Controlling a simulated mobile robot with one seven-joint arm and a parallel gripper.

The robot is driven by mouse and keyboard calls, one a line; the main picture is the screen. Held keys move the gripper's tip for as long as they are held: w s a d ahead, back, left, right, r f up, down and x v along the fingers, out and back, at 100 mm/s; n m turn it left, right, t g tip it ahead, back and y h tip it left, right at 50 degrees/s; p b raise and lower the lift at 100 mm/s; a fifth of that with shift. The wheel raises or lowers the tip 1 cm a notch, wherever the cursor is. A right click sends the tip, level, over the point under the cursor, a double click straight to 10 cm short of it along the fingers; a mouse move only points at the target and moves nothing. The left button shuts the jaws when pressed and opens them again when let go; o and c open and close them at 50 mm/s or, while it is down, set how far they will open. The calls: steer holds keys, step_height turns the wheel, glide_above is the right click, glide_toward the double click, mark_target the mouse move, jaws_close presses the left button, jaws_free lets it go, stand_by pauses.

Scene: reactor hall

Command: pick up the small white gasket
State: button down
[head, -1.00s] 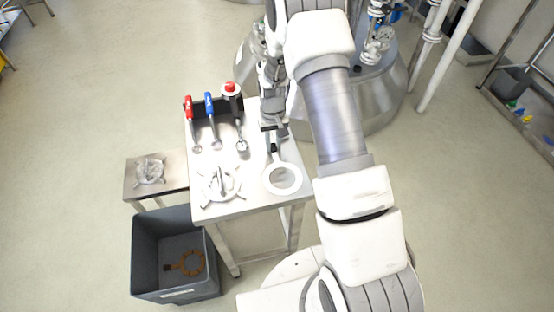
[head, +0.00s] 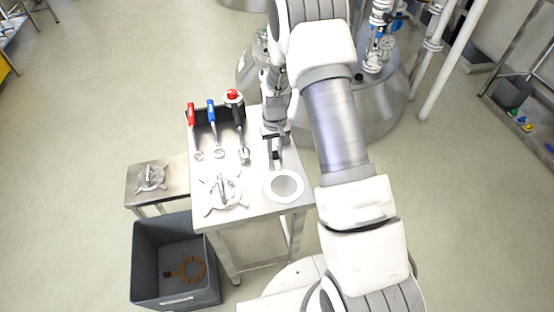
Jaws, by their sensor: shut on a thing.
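The white gasket (head: 284,197) is a flat ring with a tab pointing away from me. It is at the right front of the steel table, and I cannot tell whether it lies on the top or is just above it. My gripper (head: 277,158) points down at the far side of the ring, shut on the gasket's tab. The fingers hide most of the tab.
A pronged metal fixture (head: 222,191) stands left of the gasket on the steel table (head: 245,212). Red, blue and black tools lean on a dark rack behind. A lower side table (head: 135,186) holds another fixture. A grey bin (head: 143,253) holds a brown ring (head: 190,269).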

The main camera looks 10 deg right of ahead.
steer(key=shift+r, duration=0.45)
steer(key=r, duration=0.4)
steer(key=shift+s+a, duration=0.3)
steer(key=s+a+r, duration=0.6)
steer(key=s, duration=0.2)
steer(key=shift+s+a+p, duration=0.2)
steer(key=shift+s+p, duration=0.15)
steer(key=shift+s, duration=0.05)
